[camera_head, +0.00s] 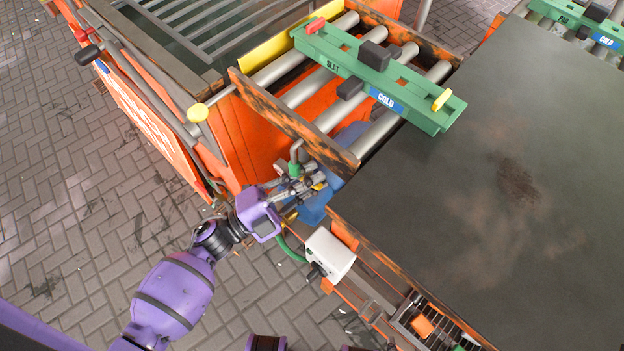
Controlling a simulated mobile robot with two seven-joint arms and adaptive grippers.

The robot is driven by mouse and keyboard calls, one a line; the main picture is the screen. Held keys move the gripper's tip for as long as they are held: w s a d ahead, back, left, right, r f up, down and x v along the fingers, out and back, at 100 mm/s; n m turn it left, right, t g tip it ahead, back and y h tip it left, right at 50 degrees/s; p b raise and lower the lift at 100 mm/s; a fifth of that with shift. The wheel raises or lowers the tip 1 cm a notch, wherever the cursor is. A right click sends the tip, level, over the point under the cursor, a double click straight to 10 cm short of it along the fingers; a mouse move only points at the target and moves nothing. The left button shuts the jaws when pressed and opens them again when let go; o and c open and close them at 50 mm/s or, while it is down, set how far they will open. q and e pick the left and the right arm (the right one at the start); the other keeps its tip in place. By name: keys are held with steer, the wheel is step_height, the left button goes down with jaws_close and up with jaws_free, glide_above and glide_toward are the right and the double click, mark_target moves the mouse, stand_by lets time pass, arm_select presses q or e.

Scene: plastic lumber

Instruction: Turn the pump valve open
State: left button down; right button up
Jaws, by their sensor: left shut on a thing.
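The blue pump (314,208) sits low in the gap between the orange roller frame and the dark table. A grey pipe with a green fitting (294,169) rises beside it. My left gripper (307,186) reaches in from the left at the pump, with its fingers closed around a small part there. My right gripper does not show.
A white box with a black knob (330,255) and a green hose are just below the pump. The dark table (450,220) fills the right. A green mold (375,75) lies on the rollers above. Open brick floor (80,200) lies left.

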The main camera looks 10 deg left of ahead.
arm_select(q)
steer(key=c, duration=1.6)
jaws_free()
steer(key=shift+c, duration=0.2)
steer(key=shift+f, duration=0.1)
